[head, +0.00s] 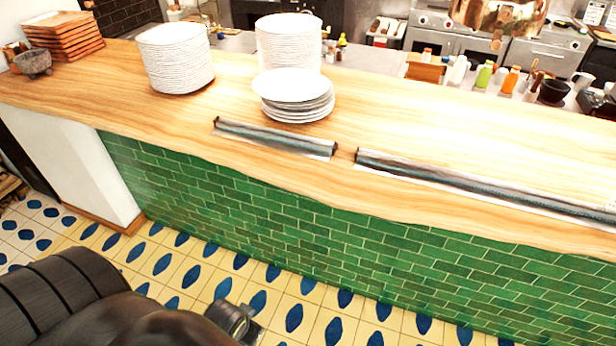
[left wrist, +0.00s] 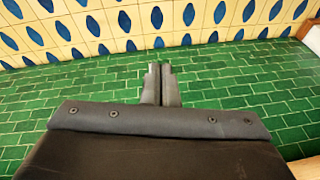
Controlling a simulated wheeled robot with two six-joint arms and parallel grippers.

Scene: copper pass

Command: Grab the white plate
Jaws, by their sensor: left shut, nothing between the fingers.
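White plates stand on the wooden counter in the head view. A short stack with a wider top plate (head: 292,85) is nearest the counter's front edge. A tall plate stack (head: 176,58) stands to its left, and another tall plate stack (head: 289,42) stands right behind it. My left gripper (head: 240,322) is low over the tiled floor, in front of the counter and well apart from the plates. In the left wrist view its two fingers (left wrist: 161,72) are together and empty, against green wall tiles. No plate shows in that view. My right gripper is out of view.
The wooden counter (head: 440,125) tops a green tiled wall (head: 300,225). Two ticket rails (head: 275,138) (head: 470,185) lie along its front edge. Bottles (head: 484,76) stand behind the counter.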

